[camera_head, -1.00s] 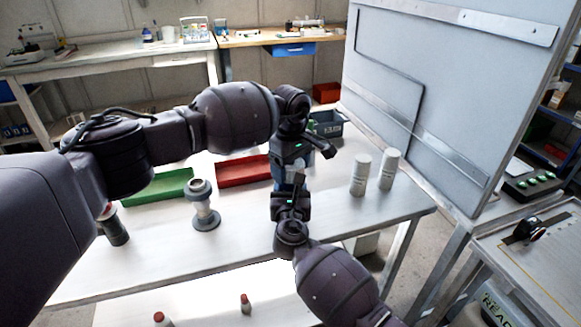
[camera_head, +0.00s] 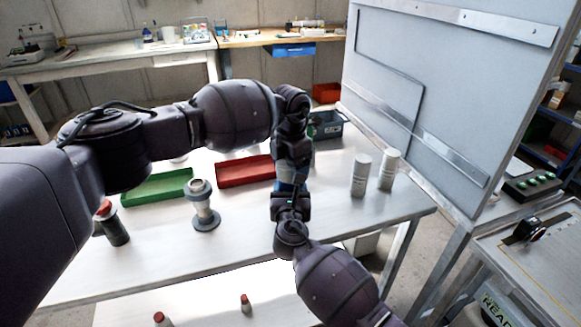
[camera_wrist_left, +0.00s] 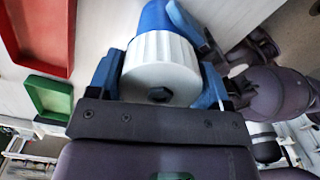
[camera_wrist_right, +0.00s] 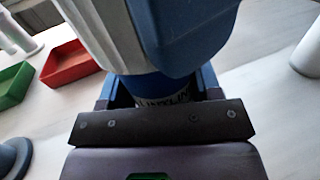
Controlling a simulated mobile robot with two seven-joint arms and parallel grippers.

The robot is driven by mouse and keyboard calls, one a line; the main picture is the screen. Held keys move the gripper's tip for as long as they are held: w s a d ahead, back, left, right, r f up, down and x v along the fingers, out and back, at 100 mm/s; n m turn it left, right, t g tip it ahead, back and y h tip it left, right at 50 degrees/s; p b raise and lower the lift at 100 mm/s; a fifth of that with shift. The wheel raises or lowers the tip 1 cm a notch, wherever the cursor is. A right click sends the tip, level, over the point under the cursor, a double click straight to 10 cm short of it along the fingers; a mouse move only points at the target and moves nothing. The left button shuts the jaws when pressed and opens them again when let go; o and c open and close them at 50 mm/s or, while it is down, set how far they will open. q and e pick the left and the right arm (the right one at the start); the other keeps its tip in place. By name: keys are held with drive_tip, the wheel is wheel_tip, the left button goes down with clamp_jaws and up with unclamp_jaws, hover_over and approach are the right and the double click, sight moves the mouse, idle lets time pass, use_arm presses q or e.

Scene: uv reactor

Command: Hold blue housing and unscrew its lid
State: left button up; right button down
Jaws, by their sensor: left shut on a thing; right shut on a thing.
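The blue housing (camera_wrist_right: 160,88) stands upright in the right wrist view, with dark lettering on a pale band low on its body. My right gripper (camera_wrist_right: 160,95) is shut around it. The white ribbed lid (camera_wrist_left: 160,68) with a dark hex centre shows in the left wrist view, on top of the housing. My left gripper (camera_wrist_left: 160,85) is shut on the lid, one blue finger on each side. In the head view, my left gripper (camera_head: 294,170) comes from above and my right gripper (camera_head: 289,192) from the front. The arms hide most of the housing there.
A red tray (camera_head: 245,171) and a green tray (camera_head: 157,187) lie left of the grippers. A grey spool-shaped part (camera_head: 203,206) stands in front of them. Two white bottles (camera_head: 360,175) stand to the right. A grey bin (camera_head: 325,125) is behind.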

use_arm(q)
drive_tip(key=n, duration=0.9)
drive_tip(key=shift+r, duration=0.2)
idle(0.3)
drive_tip(key=shift+r, duration=0.7)
drive_tip(key=shift+r, duration=0.35)
drive_tip(key=shift+r, duration=1.9)
use_arm(e)
drive_tip(key=shift+c, duration=1.1)
unclamp_jaws()
